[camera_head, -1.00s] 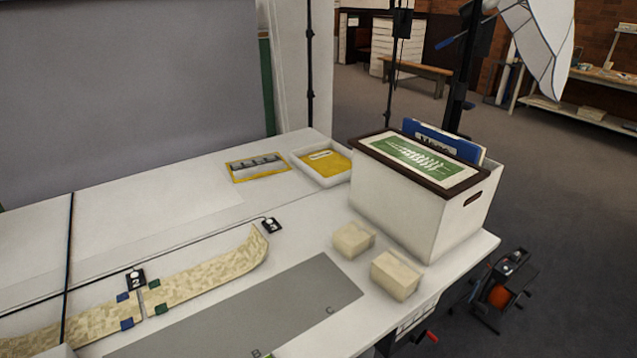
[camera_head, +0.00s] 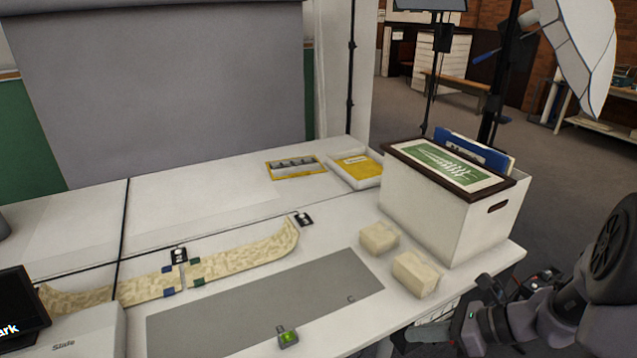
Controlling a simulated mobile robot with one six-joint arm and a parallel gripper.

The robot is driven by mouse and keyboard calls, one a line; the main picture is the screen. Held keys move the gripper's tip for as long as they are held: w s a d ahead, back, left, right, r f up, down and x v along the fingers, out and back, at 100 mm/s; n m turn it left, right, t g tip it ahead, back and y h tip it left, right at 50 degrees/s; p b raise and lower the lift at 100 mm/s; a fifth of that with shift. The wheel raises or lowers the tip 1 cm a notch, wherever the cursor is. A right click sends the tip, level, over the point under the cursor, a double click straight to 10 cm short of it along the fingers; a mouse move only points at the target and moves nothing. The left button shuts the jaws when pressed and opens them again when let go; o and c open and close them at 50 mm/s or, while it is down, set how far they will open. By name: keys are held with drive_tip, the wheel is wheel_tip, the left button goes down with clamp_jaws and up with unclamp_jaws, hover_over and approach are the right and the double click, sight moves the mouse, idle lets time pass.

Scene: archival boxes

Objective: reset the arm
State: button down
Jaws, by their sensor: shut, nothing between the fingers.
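Part of my dark arm (camera_head: 612,245) shows at the lower right, beside the table's right end and partly cut off by the frame edge. I cannot make out the fingers of my gripper in this view. The visible arm links are to the right of the table and in front of the floor, apart from the white box.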

drive_tip(key=s+a+r+n+h, duration=0.7)
drive_tip(key=s+a+r+n, duration=0.6)
drive_tip(key=n, duration=0.9)
wheel_tip(320, 180, up, 3)
drive_tip(key=shift+s+a+r+n+t+h, duration=0.1)
drive_tip(key=shift+s+a+n+t+h, duration=0.25)
drive_tip(key=shift+s, duration=0.85)
